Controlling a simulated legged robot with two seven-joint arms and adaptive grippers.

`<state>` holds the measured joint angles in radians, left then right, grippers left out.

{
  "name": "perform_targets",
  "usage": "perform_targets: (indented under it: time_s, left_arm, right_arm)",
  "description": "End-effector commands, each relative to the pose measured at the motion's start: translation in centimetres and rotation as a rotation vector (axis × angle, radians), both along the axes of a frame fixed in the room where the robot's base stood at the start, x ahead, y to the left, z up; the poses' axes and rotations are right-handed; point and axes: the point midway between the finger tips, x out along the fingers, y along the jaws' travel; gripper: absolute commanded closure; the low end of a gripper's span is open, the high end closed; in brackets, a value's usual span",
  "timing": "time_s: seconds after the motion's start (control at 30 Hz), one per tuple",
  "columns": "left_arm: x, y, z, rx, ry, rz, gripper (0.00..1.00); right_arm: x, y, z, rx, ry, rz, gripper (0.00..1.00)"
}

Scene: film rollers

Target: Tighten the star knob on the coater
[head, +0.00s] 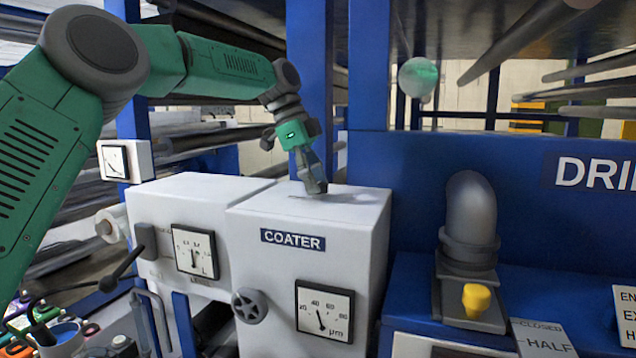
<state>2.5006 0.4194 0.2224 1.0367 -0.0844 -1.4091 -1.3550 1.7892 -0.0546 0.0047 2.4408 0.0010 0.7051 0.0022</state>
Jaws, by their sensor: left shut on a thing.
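The coater (308,270) is a white box with a blue "COATER" label on its front. A dark grey star knob (249,306) sits low on the coater's front, at its left edge, left of a square µm gauge (324,312). My left gripper (316,187) points down at the top of the coater, above and to the right of the star knob and apart from it. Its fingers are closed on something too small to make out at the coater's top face. My right gripper is not in view.
A second white box with a gauge (195,251) and a black lever (122,269) adjoins on the left. On the right stand a blue panel (440,165), a grey elbow pipe (470,210) and a yellow knob (477,300). Space before the star knob looks clear.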

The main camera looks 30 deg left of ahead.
Motion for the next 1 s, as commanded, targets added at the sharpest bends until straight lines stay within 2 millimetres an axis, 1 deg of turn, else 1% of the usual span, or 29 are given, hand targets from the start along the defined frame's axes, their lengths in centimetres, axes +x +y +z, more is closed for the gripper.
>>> perform_targets:
  time_s: [0.03,0.43,0.47,0.5,0.83,0.93,1.0]
  left_arm:
    - [0.2,0.2,0.5,0.002,-0.013,0.001,0.9]
    - [0.2,0.2,0.5,0.001,-0.015,-0.002,0.9]
    - [0.2,0.2,0.5,0.001,-0.015,-0.002,0.51]
    - [0.2,0.2,0.5,0.001,-0.014,-0.002,0.41]
    - [0.1,0.1,0.3,0.0,-0.007,-0.005,0.41]
    - [0.1,0.3,1.0,0.0,-0.008,-0.004,0.41]
    - [0.0,0.6,1.9,0.001,-0.008,-0.004,0.41]
  right_arm:
    - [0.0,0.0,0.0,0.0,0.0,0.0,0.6]
    - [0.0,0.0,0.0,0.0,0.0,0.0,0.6]
    - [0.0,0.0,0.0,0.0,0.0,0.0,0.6]
    - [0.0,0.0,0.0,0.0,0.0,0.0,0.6]
    - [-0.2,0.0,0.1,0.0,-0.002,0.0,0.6]
    - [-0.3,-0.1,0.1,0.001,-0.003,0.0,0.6]
    - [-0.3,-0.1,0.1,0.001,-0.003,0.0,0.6]
